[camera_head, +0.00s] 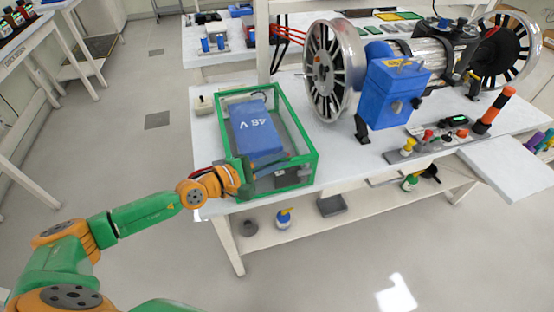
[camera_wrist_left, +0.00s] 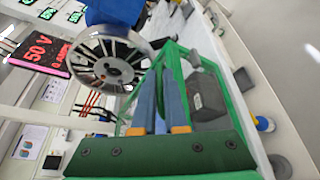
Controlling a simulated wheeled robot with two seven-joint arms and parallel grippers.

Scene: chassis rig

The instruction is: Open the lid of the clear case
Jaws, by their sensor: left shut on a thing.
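The clear case (camera_head: 312,165) has a green frame and see-through walls, and stands at the left front of the white table. A blue block marked 48 V (camera_head: 258,132) shows through it. I cannot make out a raised lid; the top looks closed. My left gripper (camera_head: 262,166) is at the case's front left corner. In the left wrist view my left gripper (camera_wrist_left: 165,85) has its two blue-grey fingers close together at the case's green frame (camera_wrist_left: 185,58), shut on an edge there that looks like the lid's. The exact contact is hidden. My right gripper is not in view.
A spoked wheel (camera_head: 333,70) and a blue machine (camera_head: 393,90) stand right of the case. A small pale box with a dark knob (camera_head: 203,105) sits at its left. A shelf (camera_head: 310,222) runs below.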

